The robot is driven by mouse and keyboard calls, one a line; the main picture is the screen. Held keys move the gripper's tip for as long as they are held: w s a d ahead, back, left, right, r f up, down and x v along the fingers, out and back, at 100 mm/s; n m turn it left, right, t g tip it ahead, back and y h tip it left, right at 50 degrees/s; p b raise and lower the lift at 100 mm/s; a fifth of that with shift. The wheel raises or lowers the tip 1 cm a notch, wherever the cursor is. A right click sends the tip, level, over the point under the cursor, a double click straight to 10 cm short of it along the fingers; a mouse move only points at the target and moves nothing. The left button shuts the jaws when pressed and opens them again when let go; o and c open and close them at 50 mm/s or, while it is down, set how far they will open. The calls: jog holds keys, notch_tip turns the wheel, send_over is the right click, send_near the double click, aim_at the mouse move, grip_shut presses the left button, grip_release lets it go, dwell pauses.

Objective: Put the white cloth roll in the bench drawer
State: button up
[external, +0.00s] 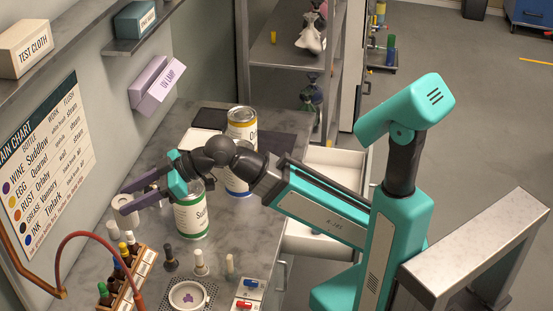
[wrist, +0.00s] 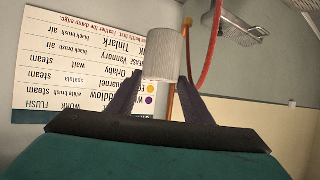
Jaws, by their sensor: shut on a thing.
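The white cloth roll (wrist: 165,53) stands between my two dark fingertips in the wrist view. In the external view my gripper (external: 124,199) is at the left side of the bench, shut on the roll, which the fingers partly hide. I cannot tell whether the roll is clear of the bench top. The bench drawer (external: 338,162) is on the right side of the bench, pulled open, with a pale inside partly hidden by my arm.
A green-labelled can (external: 191,216) stands close beside my gripper, and a blue-and-yellow-labelled can (external: 241,128) stands behind. A rack of small bottles (external: 128,272) and a round dish (external: 188,295) are at the front. The stain chart (external: 38,165) hangs on the left wall.

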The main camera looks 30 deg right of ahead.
jog(key=w+d+f+m+t+b, duration=0.1)
jog(key=w+d, duration=1.5)
jog(key=w, duration=0.1)
jog(key=w+d+m+t+h+b, duration=0.1)
jog(key=w+d, duration=0.4)
jog(key=d, duration=0.6)
jog(key=w+d+m+t, duration=0.1)
jog(key=w+d, duration=0.3)
jog(key=d, duration=0.7)
jog(key=d+r+b, duration=0.1)
jog(key=d+r, duration=0.1)
jog(key=d, duration=2.1)
jog(key=s+d+r, duration=0.1)
jog(key=s+d, duration=0.2)
jog(key=d, duration=0.4)
jog(key=s+d+r+m+t+h+b, duration=0.1)
jog(key=s+d, duration=0.2)
jog(key=d, duration=0.4)
jog(key=s+d+r, duration=0.1)
jog(key=s+d, duration=0.2)
jog(key=d, duration=0.4)
notch_tip(320, 180, down, 42)
jog(key=shift+w+r, duration=0.2)
jog(key=shift+w, duration=0.05)
jog(key=shift+d, duration=0.1)
jog(key=shift+f, duration=2.2)
